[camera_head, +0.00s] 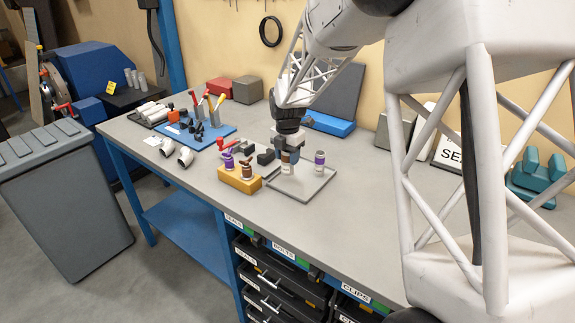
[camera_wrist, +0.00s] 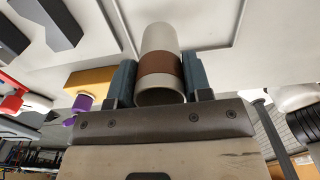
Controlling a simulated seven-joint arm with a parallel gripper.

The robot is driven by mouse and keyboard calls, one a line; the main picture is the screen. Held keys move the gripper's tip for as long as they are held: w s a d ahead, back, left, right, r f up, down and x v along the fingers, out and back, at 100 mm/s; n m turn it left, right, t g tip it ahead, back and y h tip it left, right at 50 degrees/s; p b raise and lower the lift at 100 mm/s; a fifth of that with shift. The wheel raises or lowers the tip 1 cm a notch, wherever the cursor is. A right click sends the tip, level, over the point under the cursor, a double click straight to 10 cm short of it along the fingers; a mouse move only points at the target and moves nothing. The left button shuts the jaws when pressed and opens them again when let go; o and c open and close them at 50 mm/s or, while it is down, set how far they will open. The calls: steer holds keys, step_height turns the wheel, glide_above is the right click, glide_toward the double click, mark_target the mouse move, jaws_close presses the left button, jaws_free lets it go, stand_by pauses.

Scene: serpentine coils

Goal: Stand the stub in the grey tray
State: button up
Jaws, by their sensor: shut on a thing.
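My gripper (camera_head: 287,152) is shut on a pale, round tube stub with a brown band (camera_wrist: 160,65). In the wrist view the stub sits between the two dark fingers, its near end open towards the camera. In the head view the held stub (camera_head: 286,168) hangs roughly upright over the left part of the grey tray (camera_head: 296,196). I cannot tell whether its bottom touches the tray. The tray's rim (camera_wrist: 236,28) also shows in the wrist view.
A yellow block (camera_head: 238,181) holding purple and brown coiled pieces stands just left of the tray, with dark grey blocks (camera_head: 265,157) behind. A red-handled item (camera_head: 224,146) and white elbows (camera_head: 185,157) lie further left. The bench right of the tray is clear.

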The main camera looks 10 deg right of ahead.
mark_target(287, 165)
steer(key=shift+f, duration=1.75)
steer(key=shift+f, duration=0.1)
steer(key=o, duration=1.2)
step_height(287, 165, up, 12)
steer(key=shift+s, duration=0.1)
